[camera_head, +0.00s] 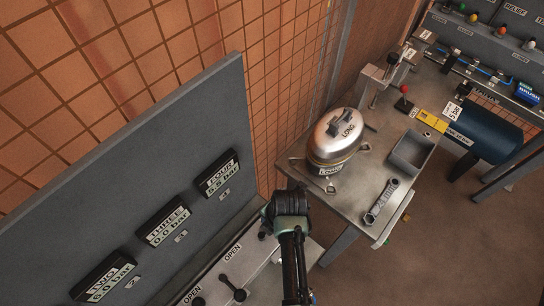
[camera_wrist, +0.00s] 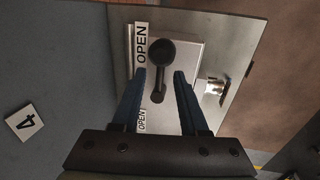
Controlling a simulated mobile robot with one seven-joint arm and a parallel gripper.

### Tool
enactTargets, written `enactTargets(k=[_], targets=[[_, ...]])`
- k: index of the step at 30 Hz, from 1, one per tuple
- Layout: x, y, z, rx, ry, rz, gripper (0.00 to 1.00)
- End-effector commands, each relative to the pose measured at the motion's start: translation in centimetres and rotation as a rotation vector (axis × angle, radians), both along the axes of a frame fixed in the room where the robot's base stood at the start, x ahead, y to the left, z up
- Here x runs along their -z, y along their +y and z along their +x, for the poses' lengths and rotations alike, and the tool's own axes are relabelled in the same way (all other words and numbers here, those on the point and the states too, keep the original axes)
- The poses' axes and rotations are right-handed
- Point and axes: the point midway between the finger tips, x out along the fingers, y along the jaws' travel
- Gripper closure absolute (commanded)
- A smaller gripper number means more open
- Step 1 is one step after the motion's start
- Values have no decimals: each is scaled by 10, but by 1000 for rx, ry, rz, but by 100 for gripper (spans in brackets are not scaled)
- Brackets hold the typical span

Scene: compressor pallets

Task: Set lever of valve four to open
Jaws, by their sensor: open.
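In the wrist view the lever of valve four (camera_wrist: 158,84) is a black handle with a round knob, standing on a pale valve plate (camera_wrist: 190,60). An OPEN label (camera_wrist: 140,45) sits beside the knob, and another OPEN label (camera_wrist: 141,121) lies lower on the plate's left. My gripper (camera_wrist: 160,72) is open, its two blue fingers on either side of the lever, apart from it. A tag marked 4 (camera_wrist: 25,122) lies on the panel at left. In the head view my gripper is mostly hidden behind my arm, above the bench's far end.
The grey panel carries displays FOUR, 5.5 bar (camera_head: 219,175), THREE, 0.0 bar (camera_head: 164,220) and TWO, 6.0 bar (camera_head: 103,278). Another black lever (camera_head: 233,288) stands nearer. A side table (camera_head: 375,155) holds a LONG-labelled metal vessel (camera_head: 336,137), a wrench (camera_head: 381,201) and a grey bin (camera_head: 411,152).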

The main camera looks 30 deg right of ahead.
Motion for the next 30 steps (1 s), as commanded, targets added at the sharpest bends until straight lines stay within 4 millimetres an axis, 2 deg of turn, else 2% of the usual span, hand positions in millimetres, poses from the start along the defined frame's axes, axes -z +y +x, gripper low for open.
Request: enactTargets(k=[4,8,18,24,30], targets=[[-7,-1,-1,1,-1,0,56],[-22,-2,-4,1,-3,-2,56],[-84,-6,-15,1,-5,-1,56],[-114,-8,-21,1,-3,-1,56],[-126,-8,-24,1,0,0,56]])
